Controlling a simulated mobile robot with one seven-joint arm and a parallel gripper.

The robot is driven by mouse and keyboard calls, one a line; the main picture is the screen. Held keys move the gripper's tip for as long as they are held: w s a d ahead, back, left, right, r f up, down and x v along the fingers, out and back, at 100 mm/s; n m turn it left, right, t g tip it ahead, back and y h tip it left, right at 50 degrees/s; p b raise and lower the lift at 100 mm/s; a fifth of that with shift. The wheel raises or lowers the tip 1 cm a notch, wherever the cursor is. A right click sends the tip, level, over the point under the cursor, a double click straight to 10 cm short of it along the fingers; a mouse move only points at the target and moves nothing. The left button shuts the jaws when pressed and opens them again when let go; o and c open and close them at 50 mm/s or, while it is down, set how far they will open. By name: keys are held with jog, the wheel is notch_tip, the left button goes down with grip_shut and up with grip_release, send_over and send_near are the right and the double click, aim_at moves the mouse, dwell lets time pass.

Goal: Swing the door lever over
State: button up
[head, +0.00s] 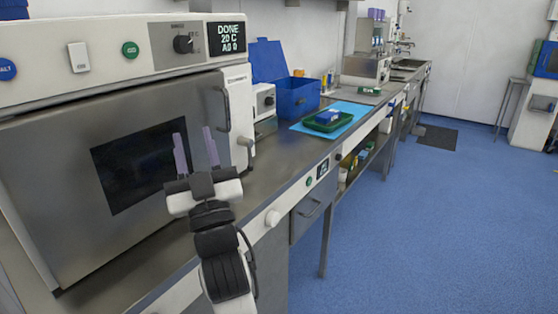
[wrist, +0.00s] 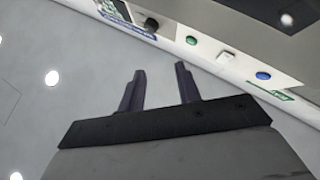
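The steel door (head: 60,170) of a sterilizer-like machine is closed, with a dark window in it. A dark upright bar handle (head: 223,108) is at the door's right edge. A short grey lever with a rounded end (head: 244,143) sticks out lower on the white strip right of the door. I cannot tell for certain which part is the door lever. My gripper (head: 193,136) is in front of the window, left of both, fingers pointing up. Its two purple fingers are apart and empty; they also show apart in the wrist view (wrist: 160,72).
The steel counter (head: 285,150) runs off right with a blue bin (head: 297,97) and a green tray (head: 328,123). Open blue floor (head: 440,220) lies right.

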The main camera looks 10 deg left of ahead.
jog(key=w+d+f+m+g+h, duration=0.45)
jog(key=w+d+f+h, duration=0.55)
jog(key=w+d+f, duration=0.8)
jog(key=n+g+y+p, duration=0.3)
jog(key=n+g+y, duration=0.4)
jog(key=y, duration=0.2)
send_near(251, 162)
jog(key=x, duration=0.8)
jog(key=shift+w, duration=0.1)
grip_shut()
